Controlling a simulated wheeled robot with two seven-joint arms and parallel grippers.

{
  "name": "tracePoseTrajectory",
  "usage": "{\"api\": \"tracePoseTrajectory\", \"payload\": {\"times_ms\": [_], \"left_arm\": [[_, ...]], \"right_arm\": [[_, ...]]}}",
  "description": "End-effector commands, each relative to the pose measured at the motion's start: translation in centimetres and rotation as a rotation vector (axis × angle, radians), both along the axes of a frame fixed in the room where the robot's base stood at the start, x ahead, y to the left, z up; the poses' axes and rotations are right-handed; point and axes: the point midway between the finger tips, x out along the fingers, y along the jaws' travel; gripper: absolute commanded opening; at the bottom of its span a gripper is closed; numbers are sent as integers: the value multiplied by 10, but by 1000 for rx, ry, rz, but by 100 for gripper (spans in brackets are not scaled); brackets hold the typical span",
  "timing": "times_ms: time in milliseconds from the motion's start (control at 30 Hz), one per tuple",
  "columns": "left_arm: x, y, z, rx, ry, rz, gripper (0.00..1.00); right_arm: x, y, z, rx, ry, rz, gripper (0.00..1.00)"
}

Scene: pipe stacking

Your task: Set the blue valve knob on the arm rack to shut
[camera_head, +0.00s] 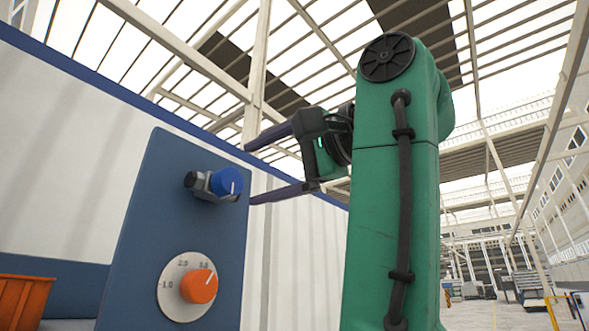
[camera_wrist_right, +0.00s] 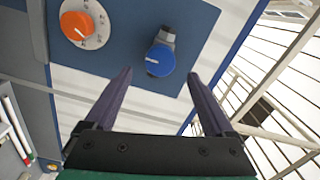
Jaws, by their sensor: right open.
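The blue valve knob (camera_head: 227,182) sits on a grey metal valve body (camera_head: 200,186) that sticks out of the dark blue rack panel (camera_head: 160,215). A short white line marks the knob's face; it looks near upright in the head view and points left in the right wrist view, where the knob (camera_wrist_right: 159,61) also shows. My right gripper (camera_head: 249,174) is open and empty, at the right of the knob. Its two fingers point towards the knob, one above it and one below. In the right wrist view the knob lies between and just beyond the fingertips (camera_wrist_right: 160,73). My left gripper is not in view.
An orange dial (camera_head: 199,286) on a numbered white disc sits lower on the same panel. An orange crate (camera_head: 22,302) stands at the lower left. A white wall (camera_head: 60,130) with blue trim rises behind the panel.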

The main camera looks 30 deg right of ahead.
Motion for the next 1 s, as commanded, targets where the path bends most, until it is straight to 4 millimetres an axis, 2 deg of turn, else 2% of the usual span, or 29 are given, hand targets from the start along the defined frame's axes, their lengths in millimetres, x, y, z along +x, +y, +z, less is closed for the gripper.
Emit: {"api": "tracePoseTrajectory", "payload": {"times_ms": [33, 100, 200, 300, 433, 1000], "left_arm": [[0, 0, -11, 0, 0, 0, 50], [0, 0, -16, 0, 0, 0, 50], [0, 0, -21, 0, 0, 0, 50], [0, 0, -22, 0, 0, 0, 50], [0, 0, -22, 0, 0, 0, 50], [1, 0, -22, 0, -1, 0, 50]], "right_arm": [[-15, -6, -5, 3, -4, -1, 88], [-35, -14, -4, 2, -4, -1, 88], [-56, -22, -3, 2, -3, -1, 88], [-68, -27, -2, 1, 1, 0, 88], [-74, -29, -1, 0, 1, 1, 88], [-73, -29, 0, 0, 0, 0, 88]]}}
